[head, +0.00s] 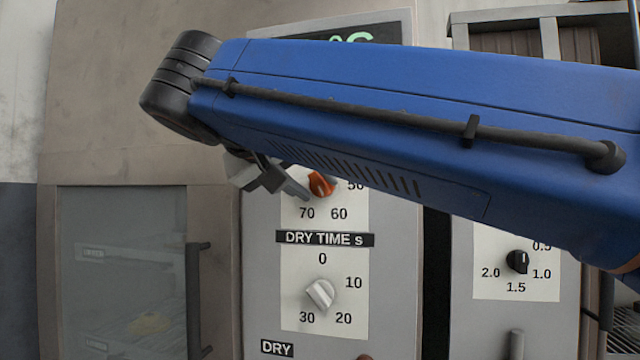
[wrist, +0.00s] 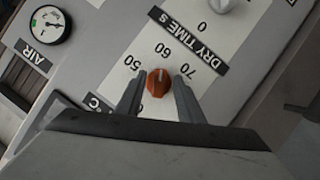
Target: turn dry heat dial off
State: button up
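The orange dry heat dial (wrist: 158,84) sits on a white scale marked 50, 60 and 70 in the wrist view. Its pale pointer line faces roughly toward the 60. No off mark shows. In the head view the dial (head: 321,187) is partly covered by my blue arm. My gripper (wrist: 156,90) is open, with one finger on either side of the dial. A gap shows between each finger and the dial, so it is not gripped. In the head view my gripper (head: 292,190) is at the dial's left, and part of it is hidden behind the arm.
Below the heat dial is the grey DRY TIME dial (head: 320,294). A black dial (head: 517,261) is on the panel to the right. A cabinet door with a dark handle (head: 196,300) stands at left. A round AIR gauge (wrist: 48,24) shows in the wrist view.

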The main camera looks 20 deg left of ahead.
jog(key=shift+w+f, duration=0.1)
jog(key=shift+w, duration=0.1)
grip_shut()
dwell(0.3)
